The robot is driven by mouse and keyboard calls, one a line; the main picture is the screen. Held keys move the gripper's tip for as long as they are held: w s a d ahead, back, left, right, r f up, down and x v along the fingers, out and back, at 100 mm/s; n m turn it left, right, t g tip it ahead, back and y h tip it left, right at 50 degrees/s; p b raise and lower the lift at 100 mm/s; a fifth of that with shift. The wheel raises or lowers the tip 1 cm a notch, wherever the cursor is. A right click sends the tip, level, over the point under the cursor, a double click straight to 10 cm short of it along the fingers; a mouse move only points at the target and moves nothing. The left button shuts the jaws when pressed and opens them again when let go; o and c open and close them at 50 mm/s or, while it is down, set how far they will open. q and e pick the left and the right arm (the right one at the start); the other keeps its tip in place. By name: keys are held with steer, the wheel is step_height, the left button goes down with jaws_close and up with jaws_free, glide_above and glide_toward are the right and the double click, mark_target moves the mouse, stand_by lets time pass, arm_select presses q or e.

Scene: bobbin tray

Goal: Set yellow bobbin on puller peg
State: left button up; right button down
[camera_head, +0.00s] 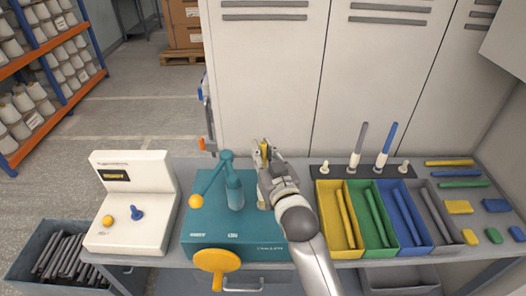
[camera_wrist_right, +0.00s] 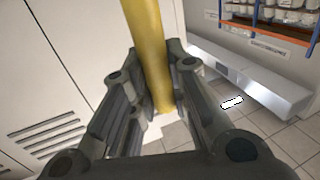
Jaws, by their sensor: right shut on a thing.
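My right gripper (camera_head: 265,157) is shut on the yellow bobbin (camera_head: 264,149). It holds the bobbin upright above the back right part of the teal puller machine (camera_head: 210,243). In the right wrist view the yellow bobbin (camera_wrist_right: 148,45) stands between the two fingers (camera_wrist_right: 158,95) as a long yellow rod. A pale peg base (camera_head: 262,204) shows on the puller beneath my gripper, mostly hidden by the gripper and arm. The bobbin is apart from the puller. My left gripper is not in view.
A teal post (camera_head: 235,190) and a lever with a yellow knob (camera_head: 196,201) rise from the puller. A white tester box (camera_head: 130,240) stands left. A dark rack (camera_head: 345,172) holds a grey and a blue bobbin. Yellow, green, blue and grey bins (camera_head: 340,252) stand right.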

steer(key=shift+f, duration=0.4)
steer(key=c, duration=1.7)
jaws_free()
steer(key=shift+o, duration=0.2)
steer(key=shift+p+v, duration=0.35)
steer(key=shift+v, duration=0.5)
steer(key=shift+p+v, duration=0.9)
steer(key=shift+v, duration=1.1)
steer(key=p+v, duration=0.1)
steer(key=v, duration=0.4)
steer(key=shift+s+p, duration=0.2)
steer(key=shift+p, duration=0.2)
